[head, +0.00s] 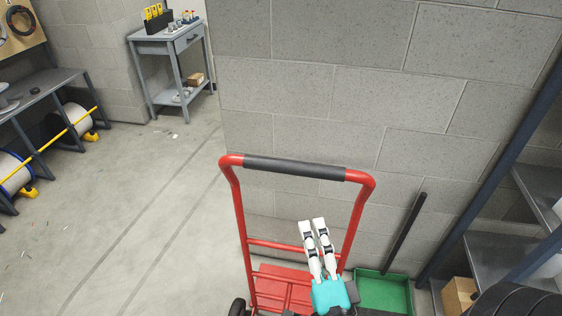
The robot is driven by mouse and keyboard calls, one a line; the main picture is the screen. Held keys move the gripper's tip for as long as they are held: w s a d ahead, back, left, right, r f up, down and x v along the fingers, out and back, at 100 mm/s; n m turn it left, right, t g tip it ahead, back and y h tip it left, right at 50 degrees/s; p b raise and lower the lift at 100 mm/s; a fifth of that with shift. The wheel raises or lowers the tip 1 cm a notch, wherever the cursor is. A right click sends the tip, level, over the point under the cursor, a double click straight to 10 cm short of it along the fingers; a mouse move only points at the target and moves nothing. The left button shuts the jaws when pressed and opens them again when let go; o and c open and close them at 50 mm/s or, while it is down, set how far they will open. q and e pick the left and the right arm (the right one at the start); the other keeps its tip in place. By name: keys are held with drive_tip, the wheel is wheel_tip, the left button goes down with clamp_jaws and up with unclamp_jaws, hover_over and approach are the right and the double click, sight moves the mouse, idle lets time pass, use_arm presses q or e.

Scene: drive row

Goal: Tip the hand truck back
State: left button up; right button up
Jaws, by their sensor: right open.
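The red hand truck (239,208) stands upright in front of the grey block wall. Its black-sleeved handle bar (295,168) runs across the top. A black wheel (237,307) shows at its lower left; its lower end is cut off by the frame's bottom edge. My right gripper (312,222), white fingers on a teal body, is open and empty. In the picture it lies below the handle bar, over the space between the side rails. I cannot tell whether it touches the frame. My left gripper is out of view.
A green tray (383,293) and a dark leaning post (404,233) are at the wall, right of the hand truck. Dark shelving (490,243) with a cardboard box (459,295) is at right. A grey side table (168,50) stands back left. Floor at left is open.

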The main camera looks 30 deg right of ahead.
drive_tip(key=p, duration=0.3)
approach(295, 174)
drive_tip(key=p+x, duration=0.4)
drive_tip(key=x, duration=0.6)
drive_tip(key=shift+w+r, duration=0.1)
drive_tip(key=shift+w, duration=0.25)
drive_tip(key=shift+w+d, duration=0.15)
drive_tip(key=shift+w, duration=0.25)
clamp_jaws()
